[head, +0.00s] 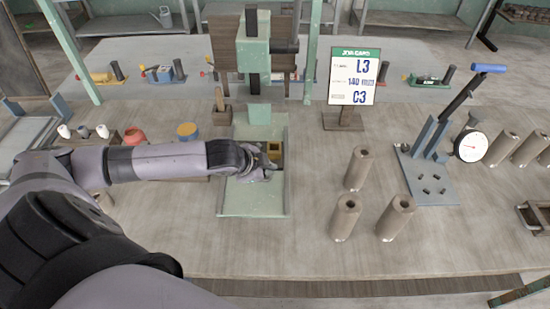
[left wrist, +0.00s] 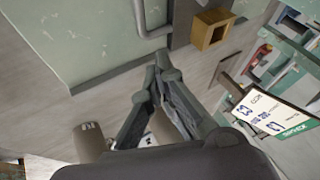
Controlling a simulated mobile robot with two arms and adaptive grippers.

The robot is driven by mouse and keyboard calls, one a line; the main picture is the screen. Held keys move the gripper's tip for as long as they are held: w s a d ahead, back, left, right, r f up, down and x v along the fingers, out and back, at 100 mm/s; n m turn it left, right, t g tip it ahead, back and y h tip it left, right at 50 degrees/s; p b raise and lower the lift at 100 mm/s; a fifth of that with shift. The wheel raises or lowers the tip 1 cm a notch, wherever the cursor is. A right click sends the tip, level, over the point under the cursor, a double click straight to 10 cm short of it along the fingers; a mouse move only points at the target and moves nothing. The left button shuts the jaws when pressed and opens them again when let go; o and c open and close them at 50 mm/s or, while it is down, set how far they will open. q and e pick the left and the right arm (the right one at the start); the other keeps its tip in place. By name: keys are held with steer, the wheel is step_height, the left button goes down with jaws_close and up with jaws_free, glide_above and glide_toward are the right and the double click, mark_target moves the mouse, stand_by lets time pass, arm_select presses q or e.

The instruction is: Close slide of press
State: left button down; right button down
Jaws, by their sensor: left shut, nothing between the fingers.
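The green press (head: 254,60) stands at the back of the bench. Its pale green flat slide (head: 240,205) extends toward me, with a small yellowish block (head: 274,150) near its far part. My left gripper (head: 268,172) is over the slide's right side, in front of the block, shut and empty. The block (left wrist: 212,29) lies beyond. The wrist hides part of the slide in the head view. My right gripper is not in view.
Several grey-brown cylinders (head: 358,168) stand right of the slide. A blue-grey fixture (head: 428,172) with a blue-handled lever and a dial gauge (head: 471,146) is further right. A job card (head: 355,77) stands behind. Small pots (head: 134,136) sit left, beyond my arm. The bench front is clear.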

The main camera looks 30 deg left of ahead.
mark_target(279, 163)
arm_select(q)
steer(key=x, duration=0.4)
steer(key=shift+w, duration=0.2)
steer(key=shift+w+a+f+p, duration=0.15)
steer(key=shift+w+a+p, duration=0.15)
steer(key=shift+w, duration=0.25)
steer(key=shift+w+a+f+p, duration=0.15)
steer(key=shift+w+p, duration=0.2)
steer(key=shift+w, duration=0.25)
steer(key=shift+w+a, duration=0.5)
steer(key=shift+w, duration=0.15)
steer(key=shift+w+f, duration=0.1)
steer(key=shift+w, duration=0.05)
